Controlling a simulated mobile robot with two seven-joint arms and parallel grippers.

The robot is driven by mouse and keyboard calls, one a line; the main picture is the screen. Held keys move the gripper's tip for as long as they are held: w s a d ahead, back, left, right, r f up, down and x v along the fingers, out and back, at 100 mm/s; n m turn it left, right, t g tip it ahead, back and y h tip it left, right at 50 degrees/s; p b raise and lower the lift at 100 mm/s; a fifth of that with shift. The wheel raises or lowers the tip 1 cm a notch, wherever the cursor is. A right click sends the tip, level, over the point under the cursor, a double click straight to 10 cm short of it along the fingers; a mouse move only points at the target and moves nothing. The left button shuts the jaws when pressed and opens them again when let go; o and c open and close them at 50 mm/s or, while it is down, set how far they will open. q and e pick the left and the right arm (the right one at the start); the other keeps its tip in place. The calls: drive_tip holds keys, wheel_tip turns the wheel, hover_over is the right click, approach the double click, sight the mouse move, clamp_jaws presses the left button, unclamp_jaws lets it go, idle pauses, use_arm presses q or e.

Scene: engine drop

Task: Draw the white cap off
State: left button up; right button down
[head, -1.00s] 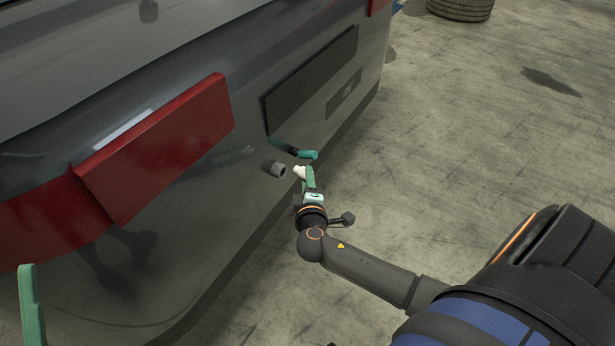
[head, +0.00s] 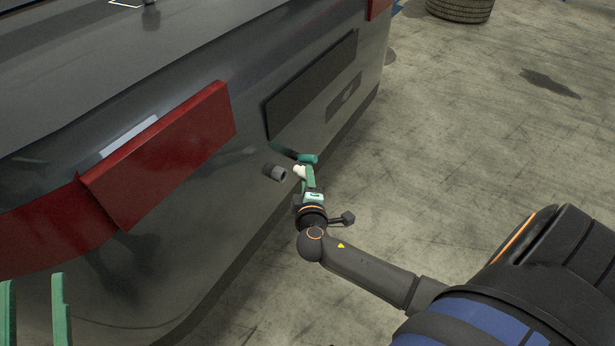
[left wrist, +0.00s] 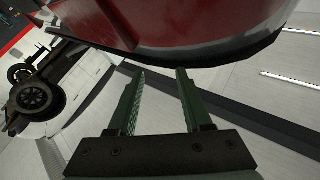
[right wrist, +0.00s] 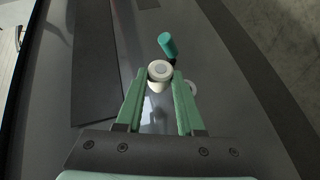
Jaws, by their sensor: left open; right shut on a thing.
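The white cap (head: 299,171) is between the fingers of my right gripper (head: 305,172), which is shut on it close to the dark grey panel. In the right wrist view the cap (right wrist: 159,74) shows as a pale round end at the fingertips (right wrist: 159,78). What lies behind the cap is hidden, so I cannot tell whether it still touches a seat. My left gripper (head: 33,280) is at the lower left of the head view, below the red block. In the left wrist view its two fingers (left wrist: 160,73) stand apart with nothing between them.
A grey stub (head: 275,172) sticks out of the panel just left of the cap. A teal-ended lever (head: 308,158) is just above the cap. A red block (head: 160,150) juts out between my grippers. Open floor (head: 480,140) lies right. A tyre (head: 460,9) lies far off.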

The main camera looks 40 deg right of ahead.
use_arm(q)
drive_tip(key=shift+w+a+f+n+g+y+p, duration=0.1)
drive_tip(key=shift+w+f+n+g+y+p, duration=0.2)
drive_tip(key=shift+f, duration=0.7)
drive_tip(key=shift+w+a+f+n+g+y+p, duration=0.15)
drive_tip(key=shift+f+n+g+y, duration=0.25)
drive_tip(key=shift+f, duration=0.55)
drive_tip(key=shift+w+f+n+g+y+p, duration=0.1)
drive_tip(key=shift+w+f+n+g+y, duration=0.2)
drive_tip(key=shift+f, duration=0.7)
drive_tip(key=shift+s+a+f+n+g+y+p, duration=0.1)
drive_tip(key=shift+f+n+g+y+p, duration=0.25)
drive_tip(key=shift+f, duration=0.85)
drive_tip(key=shift+w+a+f+n+g+y+p, duration=0.1)
drive_tip(key=shift+f+g+y, duration=0.15)
drive_tip(key=shift+f+g, duration=0.65)
drive_tip(key=shift+s+f+n+g+y+p, duration=0.15)
drive_tip(key=shift+f+y, duration=0.15)
drive_tip(key=shift+f, duration=1.15)
drive_tip(key=shift+r, duration=0.1)
